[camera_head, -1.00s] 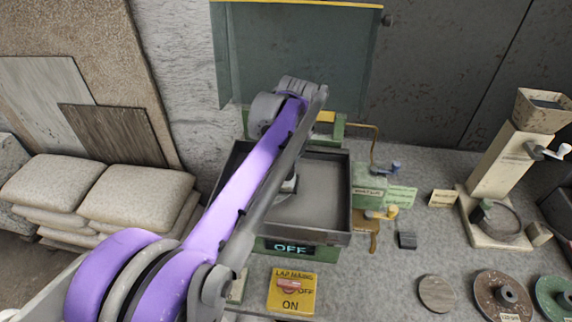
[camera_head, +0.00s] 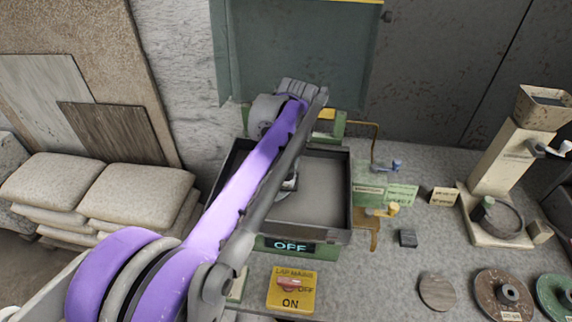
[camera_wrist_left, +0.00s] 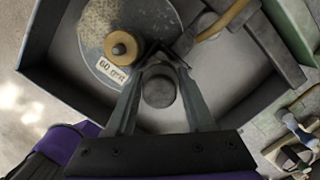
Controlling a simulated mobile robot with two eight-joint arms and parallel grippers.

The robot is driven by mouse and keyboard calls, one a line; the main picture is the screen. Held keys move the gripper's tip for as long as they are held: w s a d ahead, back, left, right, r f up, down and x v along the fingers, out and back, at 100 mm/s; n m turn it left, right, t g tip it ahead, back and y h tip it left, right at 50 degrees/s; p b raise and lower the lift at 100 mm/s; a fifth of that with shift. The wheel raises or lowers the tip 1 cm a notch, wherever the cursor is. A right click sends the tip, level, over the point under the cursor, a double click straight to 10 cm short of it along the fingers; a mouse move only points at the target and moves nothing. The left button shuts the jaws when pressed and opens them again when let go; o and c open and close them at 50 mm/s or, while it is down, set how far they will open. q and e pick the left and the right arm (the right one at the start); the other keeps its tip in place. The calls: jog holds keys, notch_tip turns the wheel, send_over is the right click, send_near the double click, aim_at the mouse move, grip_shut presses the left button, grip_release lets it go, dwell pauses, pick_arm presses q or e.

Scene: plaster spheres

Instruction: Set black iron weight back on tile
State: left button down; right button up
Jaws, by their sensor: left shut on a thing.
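The black iron weight (camera_wrist_left: 158,92) shows as a dark round top between the fingers of my left gripper (camera_wrist_left: 160,66) in the left wrist view. The gripper is shut on it, over the inside of the grey pan. A dark angular edge (camera_wrist_left: 183,48) shows just past the fingertips; I cannot tell whether it is the tile. Whether the weight touches anything beneath is hidden. In the head view my purple and grey arm covers most of the hand above the pan (camera_head: 349,195). My right gripper is not in view.
A round disc labelled 60 grit (camera_wrist_left: 95,32), with a brass knob, lies in the pan beside the gripper. A wooden handle (camera_wrist_left: 222,20) lies at the right. The green machine's sign reads OFF (camera_head: 290,246). A yellow switch box (camera_head: 291,290) stands in front.

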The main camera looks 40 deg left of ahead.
aim_at(286, 159)
pick_arm(q)
jog(key=shift+f, duration=0.15)
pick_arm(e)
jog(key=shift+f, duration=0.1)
pick_arm(q)
jog(key=shift+c, duration=0.9)
grip_release()
jog(key=shift+r+p, duration=1)
jog(key=shift+r, duration=1.1)
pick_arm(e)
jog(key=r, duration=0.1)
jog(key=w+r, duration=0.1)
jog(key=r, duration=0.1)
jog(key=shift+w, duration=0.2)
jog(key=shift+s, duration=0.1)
pick_arm(q)
jog(key=shift+d+f, duration=0.1)
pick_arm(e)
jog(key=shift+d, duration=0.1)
